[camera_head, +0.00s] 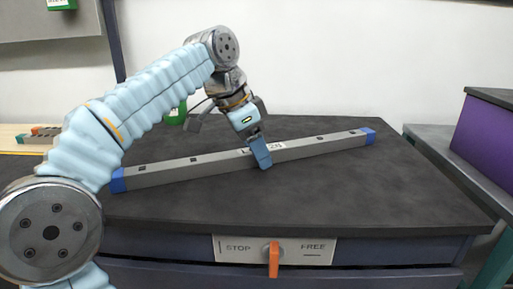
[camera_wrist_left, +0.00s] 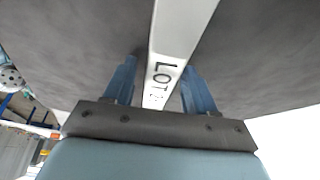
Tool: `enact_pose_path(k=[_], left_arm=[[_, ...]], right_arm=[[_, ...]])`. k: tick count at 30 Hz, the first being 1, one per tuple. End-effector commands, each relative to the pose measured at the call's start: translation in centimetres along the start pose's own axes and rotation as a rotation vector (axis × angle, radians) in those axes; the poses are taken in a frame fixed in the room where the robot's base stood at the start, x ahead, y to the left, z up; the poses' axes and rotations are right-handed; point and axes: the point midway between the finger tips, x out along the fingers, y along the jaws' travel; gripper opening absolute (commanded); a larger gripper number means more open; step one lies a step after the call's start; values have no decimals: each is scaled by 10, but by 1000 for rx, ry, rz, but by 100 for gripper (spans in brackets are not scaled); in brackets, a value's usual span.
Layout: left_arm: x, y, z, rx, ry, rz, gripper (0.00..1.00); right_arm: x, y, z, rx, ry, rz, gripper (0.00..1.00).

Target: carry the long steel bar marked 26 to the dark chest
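A long grey bar (camera_head: 210,166) with blue end caps lies slantwise on a black-topped bench (camera_head: 330,200). Its white label is partly covered by my left gripper (camera_head: 259,157) in the head view, so I cannot read the number surely. In the left wrist view the bar (camera_wrist_left: 181,25) runs between the blue fingers of my left gripper (camera_wrist_left: 158,78), and "LOT" and part of a digit show. The fingers stand either side of the bar, with a gap at least on the left. My right gripper is out of view. No dark chest is clearly identifiable.
The bench front has a STOP/FREE plate (camera_head: 310,250) with an orange lever (camera_head: 273,260), pointing down. A purple box (camera_head: 487,135) stands on a grey surface at the right. A green object (camera_head: 177,114) stands behind my arm. The bench top before the bar is clear.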

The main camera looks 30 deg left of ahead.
Motion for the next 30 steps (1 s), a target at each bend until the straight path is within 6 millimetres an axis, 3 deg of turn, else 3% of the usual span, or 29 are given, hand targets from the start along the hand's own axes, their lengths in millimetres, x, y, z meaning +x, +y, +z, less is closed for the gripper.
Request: enact_pose_path(k=[12,24,30], left_arm=[[-8,0,-2,0,1,-1,64],[-96,-1,-3,0,3,-1,64],[-116,0,-2,1,1,0,64]], right_arm=[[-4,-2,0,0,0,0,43],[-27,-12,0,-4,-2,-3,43],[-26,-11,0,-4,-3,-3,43]])
